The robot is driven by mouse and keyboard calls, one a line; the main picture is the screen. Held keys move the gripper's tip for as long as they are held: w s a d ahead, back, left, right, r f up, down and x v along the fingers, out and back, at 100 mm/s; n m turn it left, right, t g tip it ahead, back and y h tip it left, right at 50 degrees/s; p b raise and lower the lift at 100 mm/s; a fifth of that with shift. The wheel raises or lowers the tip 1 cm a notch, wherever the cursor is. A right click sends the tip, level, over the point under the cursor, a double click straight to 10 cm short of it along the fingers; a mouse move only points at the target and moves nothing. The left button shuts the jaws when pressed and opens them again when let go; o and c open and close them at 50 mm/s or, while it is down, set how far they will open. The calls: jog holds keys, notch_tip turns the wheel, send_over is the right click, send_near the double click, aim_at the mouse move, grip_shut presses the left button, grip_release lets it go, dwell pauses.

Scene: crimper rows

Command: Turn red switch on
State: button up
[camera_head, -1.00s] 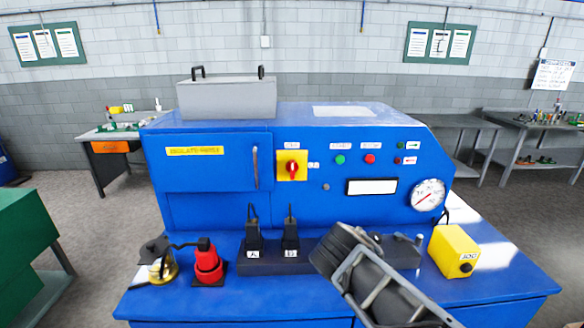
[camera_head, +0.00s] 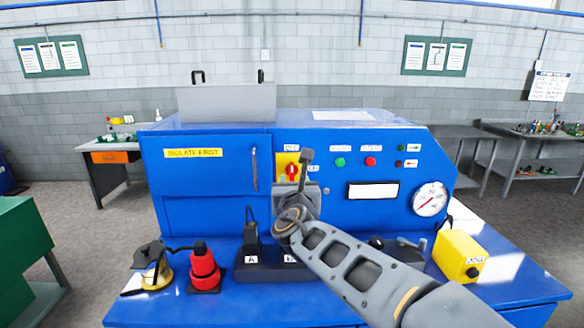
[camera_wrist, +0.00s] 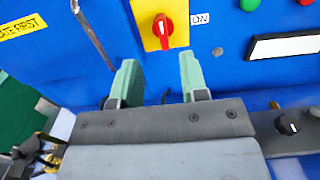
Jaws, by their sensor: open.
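The red switch (camera_head: 292,172) is a rotary knob on a yellow plate (camera_head: 281,160) on the front of the blue machine. In the head view my arm partly covers the plate. In the wrist view the red knob (camera_wrist: 163,27) stands close to upright on its yellow plate (camera_wrist: 146,12), with an "ON" label (camera_wrist: 200,18) to its right. My gripper (camera_wrist: 158,75) is open and empty. Its two green fingers point toward the machine front, below the knob and apart from it. In the head view my gripper (camera_head: 306,160) is in front of the plate.
A green button (camera_head: 340,162) and a red button (camera_head: 370,161) sit right of the switch. A door handle (camera_head: 255,170) is to its left. Below are a red plug (camera_head: 203,268), a black plug (camera_head: 251,240) and a yellow box (camera_head: 459,256).

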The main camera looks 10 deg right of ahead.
aim_at(292, 166)
jog(key=w, duration=0.3)
jog(key=w+d+p, duration=0.1)
jog(key=w, duration=0.3)
jog(key=w+d, duration=0.1)
jog(key=w, duration=0.3)
jog(key=shift+d+p, duration=0.15)
jog(key=shift+p, duration=0.25)
jog(key=shift+c, duration=0.4)
grip_shut()
